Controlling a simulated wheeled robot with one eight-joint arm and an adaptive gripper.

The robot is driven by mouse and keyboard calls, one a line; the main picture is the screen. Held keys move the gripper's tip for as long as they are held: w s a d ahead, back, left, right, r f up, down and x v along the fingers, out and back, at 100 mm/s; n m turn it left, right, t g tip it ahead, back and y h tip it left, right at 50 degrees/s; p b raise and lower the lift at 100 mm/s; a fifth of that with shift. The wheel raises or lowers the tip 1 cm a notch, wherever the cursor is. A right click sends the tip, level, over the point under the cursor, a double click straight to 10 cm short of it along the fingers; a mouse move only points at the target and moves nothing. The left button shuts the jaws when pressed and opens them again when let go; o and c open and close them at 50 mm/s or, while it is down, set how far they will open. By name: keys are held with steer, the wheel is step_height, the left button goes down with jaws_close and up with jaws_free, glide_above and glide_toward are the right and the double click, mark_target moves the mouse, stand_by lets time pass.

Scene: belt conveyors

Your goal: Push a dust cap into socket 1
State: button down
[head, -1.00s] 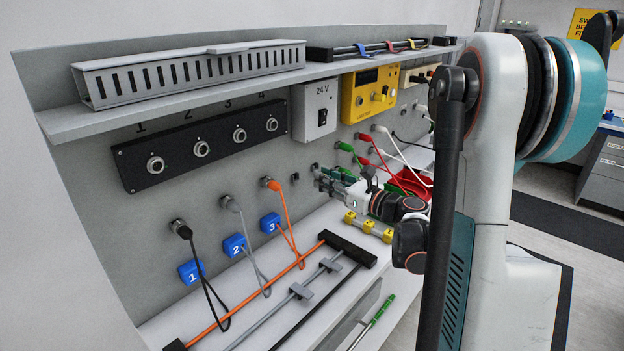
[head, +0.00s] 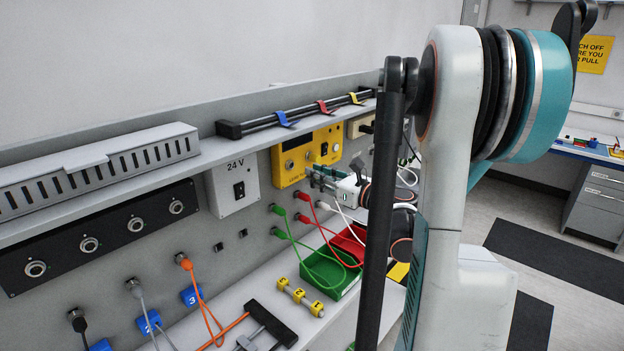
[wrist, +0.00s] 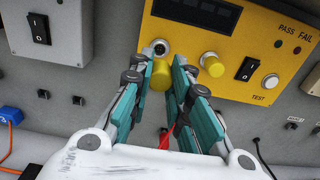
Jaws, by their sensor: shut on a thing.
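My gripper (head: 316,180) is in front of the lower part of the yellow tester (head: 308,152). In the wrist view its teal fingers (wrist: 171,80) are shut on a small yellow cap (wrist: 162,78). The cap is just below the tester's round metal connector (wrist: 160,47); I cannot tell whether they touch. Socket 1 (head: 36,268) is the leftmost round metal socket on the black panel (head: 62,257), far to the left of my gripper, and looks open.
A 24 V box (head: 233,188) stands between panel and tester. Green and red cables (head: 305,235) hang below my gripper, over green and red bins (head: 327,281). Yellow numbered blocks (head: 300,296) lie on the bench. A grey shelf (head: 225,146) juts out above the panel.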

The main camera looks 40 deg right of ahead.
steer(key=w, duration=0.5)
steer(key=shift+w+a, duration=0.1)
steer(key=shift+a, duration=0.15)
steer(key=shift+w, duration=0.7)
stand_by(2.5)
steer(key=c, duration=1.4)
jaws_free()
steer(key=shift+s, duration=0.1)
steer(key=s, duration=1.1)
steer(key=shift+s+d, duration=0.4)
